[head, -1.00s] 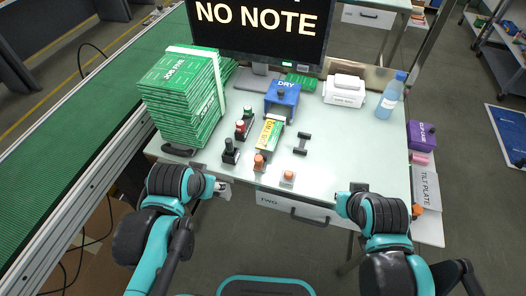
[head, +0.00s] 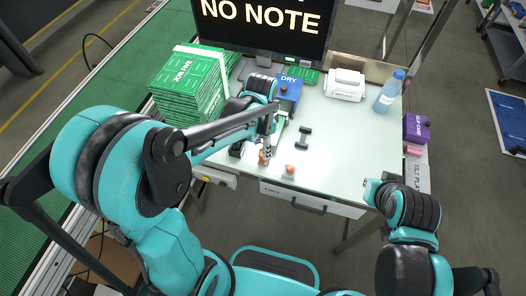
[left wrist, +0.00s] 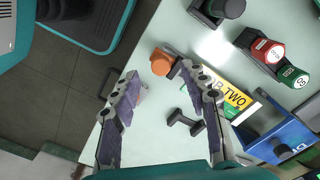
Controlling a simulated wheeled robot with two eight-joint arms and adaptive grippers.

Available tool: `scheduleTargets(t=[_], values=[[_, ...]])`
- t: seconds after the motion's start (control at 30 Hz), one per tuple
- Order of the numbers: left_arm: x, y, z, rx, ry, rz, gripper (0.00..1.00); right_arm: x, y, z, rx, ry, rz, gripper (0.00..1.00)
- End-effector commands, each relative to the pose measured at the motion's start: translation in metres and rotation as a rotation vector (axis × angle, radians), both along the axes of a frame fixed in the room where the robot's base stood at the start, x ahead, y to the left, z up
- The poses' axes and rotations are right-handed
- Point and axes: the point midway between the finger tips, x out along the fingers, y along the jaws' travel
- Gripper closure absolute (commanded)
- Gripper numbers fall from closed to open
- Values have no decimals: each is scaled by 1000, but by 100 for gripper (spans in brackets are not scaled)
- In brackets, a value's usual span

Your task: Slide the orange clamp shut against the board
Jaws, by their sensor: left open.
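The orange clamp (head: 262,158) stands near the front end of the green board (head: 282,121) on the pale table. In the left wrist view the orange clamp (left wrist: 161,61) is beside the tip of one finger, and the board (left wrist: 238,98) shows a yellow label ending in "TWO". I cannot tell whether the clamp touches the board. My left gripper (head: 267,144) points down over the board's near end, fingers apart and empty; it also shows in the left wrist view (left wrist: 155,80). My right gripper (head: 371,189) hangs at the table's front right edge; its fingers are unclear.
An orange-topped button (head: 289,170) stands just right of the clamp. A dark spool-shaped piece (head: 303,137) lies beside the board. The blue DRY box (head: 288,92) is behind. A stack of green boards (head: 188,85) is at left.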

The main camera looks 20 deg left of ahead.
Motion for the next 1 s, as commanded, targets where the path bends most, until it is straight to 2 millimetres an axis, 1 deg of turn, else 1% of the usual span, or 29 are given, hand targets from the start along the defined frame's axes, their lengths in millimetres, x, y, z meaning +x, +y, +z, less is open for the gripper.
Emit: scheduleTargets(t=[0.03, 0.2, 0.33, 0.57, 0.6, 0.63, 0.73, 0.77, 0.93, 1.0], values=[[0, 0, -12, -1, -1, 1, 55, 0, 0, -6, 0, 0, 0, 100], [0, 0, -32, -1, -1, 1, 55, 0, 0, -13, 0, 0, 0, 100], [0, 0, -37, -1, -2, 2, 55, 0, 0, -15, 0, 0, 0, 100], [0, 0, -37, -1, -2, 2, 55, 0, 0, -14, 0, 0, 0, 100], [0, 0, -37, -1, -2, 2, 60, 0, 0, -14, 0, 0, 0, 100], [0, 0, -37, -1, -2, 2, 68, 0, 0, -14, 0, 0, 0, 100], [0, 0, -37, -1, -2, 2, 95, 0, 0, -14, 0, 0, 0, 100], [0, 0, -37, -1, -2, 2, 100, 0, 0, -14, 0, 0, 0, 100], [1, 0, -37, -1, -2, 2, 100, 0, 0, -15, 0, 0, 0, 100], [6, 0, -37, -1, -2, 2, 100, 0, 0, -15, 0, 0, 0, 100]])
